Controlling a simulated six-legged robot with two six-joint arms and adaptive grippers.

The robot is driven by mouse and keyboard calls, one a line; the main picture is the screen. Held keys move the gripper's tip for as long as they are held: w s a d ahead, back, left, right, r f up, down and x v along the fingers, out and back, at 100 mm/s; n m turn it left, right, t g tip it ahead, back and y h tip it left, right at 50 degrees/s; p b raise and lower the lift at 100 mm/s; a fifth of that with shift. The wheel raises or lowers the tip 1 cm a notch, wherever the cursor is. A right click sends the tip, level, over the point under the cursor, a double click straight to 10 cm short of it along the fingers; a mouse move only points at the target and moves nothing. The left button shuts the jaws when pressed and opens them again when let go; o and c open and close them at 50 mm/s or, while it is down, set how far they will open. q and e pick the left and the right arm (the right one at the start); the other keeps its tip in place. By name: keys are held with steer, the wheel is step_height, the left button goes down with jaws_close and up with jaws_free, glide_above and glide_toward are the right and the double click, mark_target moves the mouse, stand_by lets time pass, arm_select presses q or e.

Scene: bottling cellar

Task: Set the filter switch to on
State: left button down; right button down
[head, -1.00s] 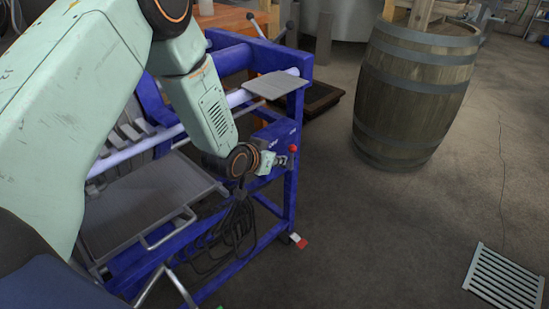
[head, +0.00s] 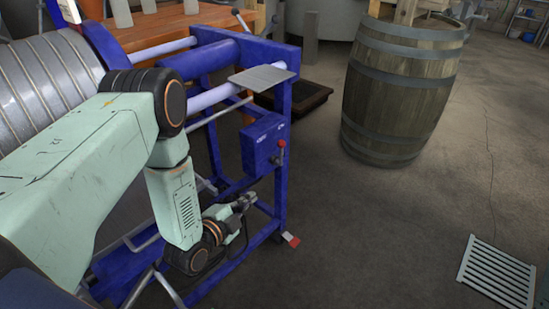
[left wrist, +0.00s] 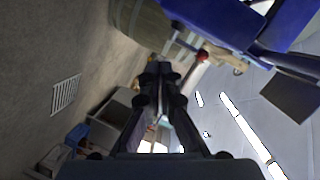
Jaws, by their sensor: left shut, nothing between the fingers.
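The filter switch is a short lever with a red ball end (head: 282,144) on the right face of a blue box (head: 258,146) on the blue filter frame. The red ball is at the lever's upper end. Small pale markings on the box are too small to read. My left gripper (head: 248,198) is below the box and lever, apart from them, shut and empty. In the left wrist view the shut fingers (left wrist: 160,68) point ahead, with the red ball (left wrist: 203,54) to their upper right. My right gripper is not in view.
The blue frame (head: 283,200) has bars and a grey plate (head: 262,77) above the box. A wooden barrel (head: 400,90) stands to the right, and a floor grate (head: 498,272) lies at lower right. The floor between is clear.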

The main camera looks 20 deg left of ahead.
arm_select(q)
step_height(320, 180, up, 5)
steer(key=m+t, duration=0.2)
steer(key=m, duration=0.3)
steer(key=b, duration=0.5)
glide_toward(275, 156)
steer(key=w+d+r, duration=0.3)
steer(key=w+r, duration=0.1)
steer(key=w, duration=0.1)
steer(key=shift+w+f, duration=0.15)
steer(key=shift+f, duration=0.1)
